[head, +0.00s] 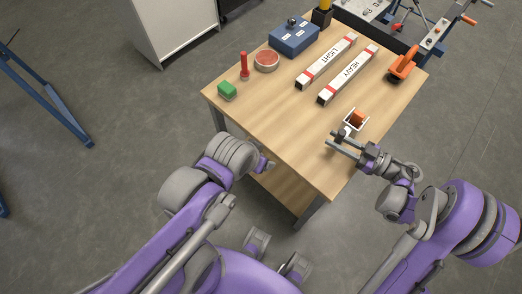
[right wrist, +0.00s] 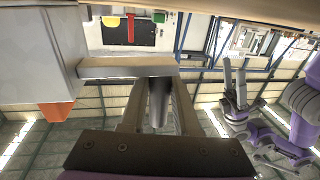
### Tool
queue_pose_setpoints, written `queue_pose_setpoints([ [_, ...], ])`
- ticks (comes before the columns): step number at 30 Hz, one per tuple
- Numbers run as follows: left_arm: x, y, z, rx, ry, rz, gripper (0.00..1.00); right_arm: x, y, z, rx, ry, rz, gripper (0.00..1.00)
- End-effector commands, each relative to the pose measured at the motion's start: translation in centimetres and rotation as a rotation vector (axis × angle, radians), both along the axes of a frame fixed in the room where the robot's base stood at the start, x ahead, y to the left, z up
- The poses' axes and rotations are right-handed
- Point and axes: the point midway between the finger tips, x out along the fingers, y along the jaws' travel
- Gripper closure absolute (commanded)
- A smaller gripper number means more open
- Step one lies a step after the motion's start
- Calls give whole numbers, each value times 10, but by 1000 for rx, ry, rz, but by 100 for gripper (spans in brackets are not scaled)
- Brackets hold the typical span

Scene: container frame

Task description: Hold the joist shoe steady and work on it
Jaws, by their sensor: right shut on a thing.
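The joist shoe (head: 347,123) is a small pale U-shaped metal piece with an orange block (head: 360,117) in it, near the table's front right edge. My right gripper (head: 337,142) is at its near side, shut on the joist shoe. In the right wrist view the shoe (right wrist: 28,40) fills the upper left, with orange showing beneath it. A flat bar (right wrist: 125,68) runs from it across the finger ends. What lies between the fingers is partly hidden. My left gripper (head: 265,164) is small and partly hidden beside the table's front left edge, apart from the shoe.
On the wooden table (head: 275,125) lie bars marked LIGHT (head: 326,62) and HEAVY (head: 348,74), an orange clamp (head: 402,67), a blue box (head: 294,38), a red tin (head: 266,61), a red upright tool (head: 244,66) and a green block (head: 227,90). The table's front middle is clear.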

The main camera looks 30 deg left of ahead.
Motion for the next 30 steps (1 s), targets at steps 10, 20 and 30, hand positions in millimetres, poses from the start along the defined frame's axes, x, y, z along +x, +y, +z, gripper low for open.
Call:
queue_pose_setpoints([
  [10, 0, 0, 0, 0, 1, 0, 26, 0, 0, -1, -2, 1, -1, 35],
  [20, 0, 0, 0, 0, 1, 0, 26, 1, -10, -1, -1, 0, -3, 35],
  [30, 0, 0, 0, 0, 1, 0, 26, 1, -79, -1, -2, 0, -6, 35],
])
